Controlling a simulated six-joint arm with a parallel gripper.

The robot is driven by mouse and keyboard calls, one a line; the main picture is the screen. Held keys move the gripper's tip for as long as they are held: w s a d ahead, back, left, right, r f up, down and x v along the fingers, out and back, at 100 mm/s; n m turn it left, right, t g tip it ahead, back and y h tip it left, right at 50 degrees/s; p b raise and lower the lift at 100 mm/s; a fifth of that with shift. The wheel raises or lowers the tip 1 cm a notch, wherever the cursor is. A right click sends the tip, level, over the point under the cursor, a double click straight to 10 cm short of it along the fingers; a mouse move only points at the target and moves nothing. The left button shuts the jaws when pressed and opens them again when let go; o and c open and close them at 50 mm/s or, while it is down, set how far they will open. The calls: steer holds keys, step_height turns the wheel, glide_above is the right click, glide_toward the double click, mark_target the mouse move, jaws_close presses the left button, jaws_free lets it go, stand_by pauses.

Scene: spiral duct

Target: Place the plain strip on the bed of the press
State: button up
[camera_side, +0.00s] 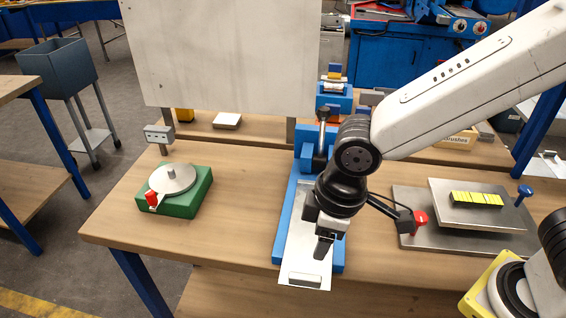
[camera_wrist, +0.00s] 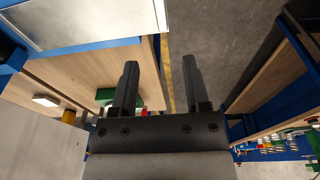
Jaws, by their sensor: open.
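A plain silver strip (camera_side: 296,250) lies lengthwise on the blue bed of the press (camera_side: 339,257), its near end reaching past the bed's front edge. A small dark-outlined rectangular shape shows near that end. The strip's far part is partly hidden behind my wrist. My gripper (camera_side: 324,248) is over the strip's right side, near its front; I cannot tell whether it touches. In the wrist view, my gripper (camera_wrist: 160,82) has its two fingers apart with nothing between them. A silver sheet, apparently the strip (camera_wrist: 80,20), shows at upper left against blue.
A green base with a round disc and red handle (camera_side: 173,190) stands at left. At right, a steel plate (camera_side: 410,197) carries a raised plate with yellow pieces and a blue knob. A red knob (camera_side: 420,217) is close to my wrist. A pale upright panel (camera_side: 220,55) rises behind.

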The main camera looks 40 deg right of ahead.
steer(key=d+f+m, duration=0.2)
steer(key=d+m, duration=0.2)
steer(key=d, duration=0.6)
steer(key=w+d+f+m+t+h, duration=0.1)
steer(key=d+f+m, duration=0.2)
steer(key=d, duration=0.8)
steer(key=shift+d+f+m, duration=0.15)
steer(key=shift+d+m, duration=0.05)
steer(key=shift+m, duration=0.7)
